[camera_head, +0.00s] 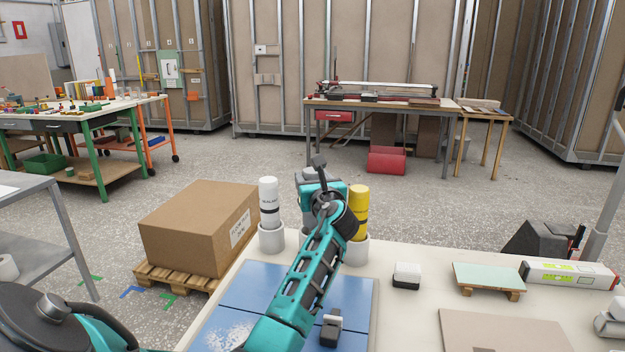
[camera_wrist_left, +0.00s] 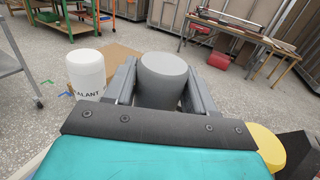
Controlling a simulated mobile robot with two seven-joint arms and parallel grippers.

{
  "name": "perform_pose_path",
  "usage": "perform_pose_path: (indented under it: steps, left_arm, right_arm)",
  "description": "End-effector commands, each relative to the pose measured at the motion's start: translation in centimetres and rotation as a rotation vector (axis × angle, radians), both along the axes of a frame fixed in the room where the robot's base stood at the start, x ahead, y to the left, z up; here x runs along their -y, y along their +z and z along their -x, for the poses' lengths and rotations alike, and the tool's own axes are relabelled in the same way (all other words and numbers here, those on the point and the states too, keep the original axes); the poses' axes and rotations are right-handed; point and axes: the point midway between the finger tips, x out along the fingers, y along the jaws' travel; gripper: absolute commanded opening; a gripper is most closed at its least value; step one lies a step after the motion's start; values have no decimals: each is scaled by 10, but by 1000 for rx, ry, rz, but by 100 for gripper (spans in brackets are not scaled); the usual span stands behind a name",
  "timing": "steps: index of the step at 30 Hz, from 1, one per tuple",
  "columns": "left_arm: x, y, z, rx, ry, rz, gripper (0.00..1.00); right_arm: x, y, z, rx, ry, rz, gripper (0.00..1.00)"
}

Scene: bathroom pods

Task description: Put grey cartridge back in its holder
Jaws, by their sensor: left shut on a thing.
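My left gripper (camera_head: 320,192) is over the back edge of the worktable, shut on the grey cartridge (camera_wrist_left: 164,78). In the left wrist view the cartridge stands between the two fingers of the gripper (camera_wrist_left: 160,88). In the head view the cartridge is mostly hidden behind my gripper. A white sealant cartridge (camera_head: 268,198) stands in a white cup holder (camera_head: 271,240) to the left. A yellow cartridge (camera_head: 358,205) stands in another white holder (camera_head: 357,252) to the right. The spot between these holders is largely hidden by my arm, so I cannot tell whether the grey cartridge is seated.
Blue tiles (camera_head: 245,290) lie on the worktable (camera_head: 410,325) under my arm. A small white-and-black block (camera_head: 407,275), a green board (camera_head: 488,276) and a long white box (camera_head: 568,273) are to the right. A cardboard box (camera_head: 195,228) stands on a pallet at left.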

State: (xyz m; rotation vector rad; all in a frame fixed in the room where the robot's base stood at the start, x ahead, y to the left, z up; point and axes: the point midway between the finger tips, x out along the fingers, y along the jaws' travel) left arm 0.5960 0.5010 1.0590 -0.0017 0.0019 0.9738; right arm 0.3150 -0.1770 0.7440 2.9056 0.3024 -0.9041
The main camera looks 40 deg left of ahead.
Motion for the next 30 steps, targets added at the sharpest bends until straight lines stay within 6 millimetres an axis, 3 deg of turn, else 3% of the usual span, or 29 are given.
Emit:
perform_pose_path:
  steps: [30]
  left_arm:
    - [0, -14, 0, 2, 0, -2, 0]
  right_arm:
    - [0, -8, 0, 0, 0, 0, 0]
